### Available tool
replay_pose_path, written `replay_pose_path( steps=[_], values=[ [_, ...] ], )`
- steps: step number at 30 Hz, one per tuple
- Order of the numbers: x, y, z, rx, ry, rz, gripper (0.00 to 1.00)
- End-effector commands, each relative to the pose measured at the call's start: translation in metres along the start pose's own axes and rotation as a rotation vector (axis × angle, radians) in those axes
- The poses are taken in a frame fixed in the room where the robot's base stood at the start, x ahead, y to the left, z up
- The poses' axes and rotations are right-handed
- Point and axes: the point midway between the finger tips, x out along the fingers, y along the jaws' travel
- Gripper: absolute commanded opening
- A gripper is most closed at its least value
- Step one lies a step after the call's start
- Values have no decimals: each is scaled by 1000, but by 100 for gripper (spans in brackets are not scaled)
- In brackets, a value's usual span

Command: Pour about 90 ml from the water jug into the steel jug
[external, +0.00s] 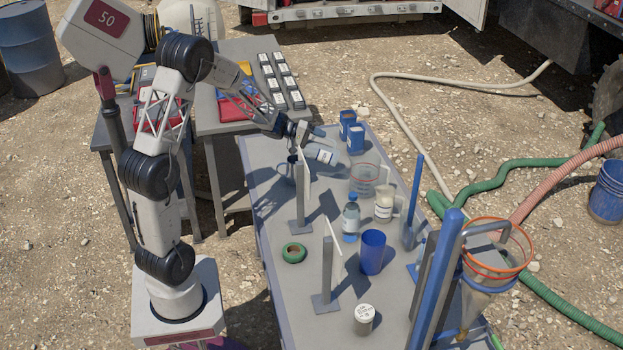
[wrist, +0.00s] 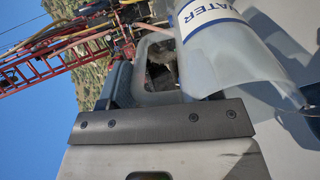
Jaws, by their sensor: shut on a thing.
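My gripper (external: 303,133) is shut on the handle of the water jug (external: 321,153), above the far part of the grey bench. The jug is translucent and tilted well over, almost on its side. In the wrist view the jug (wrist: 225,60) shows a white label with blue "WATER" lettering, and its handle runs down to the gripper's dark jaw edge. A grey vessel that looks like the steel jug (external: 286,173) stands on the bench below and left, partly hidden by a white upright panel. I cannot tell whether water is flowing.
The white panel (external: 303,180) stands close beside the held jug; a second panel (external: 333,245) stands nearer. A clear red-rimmed beaker (external: 364,181), a labelled white jug (external: 384,206), a bottle (external: 351,220) and a blue cup (external: 372,252) crowd the right. A green ring (external: 294,253) lies at left.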

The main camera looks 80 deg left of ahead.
Motion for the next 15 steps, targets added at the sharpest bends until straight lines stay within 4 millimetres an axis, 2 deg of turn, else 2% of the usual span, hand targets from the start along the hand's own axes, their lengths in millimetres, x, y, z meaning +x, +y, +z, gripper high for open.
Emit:
replay_pose_path(
  steps=[8,15],
  values=[
    [2,0,0,2,0,-12,17],
    [19,-7,0,4,-1,-189,17]
  ],
)
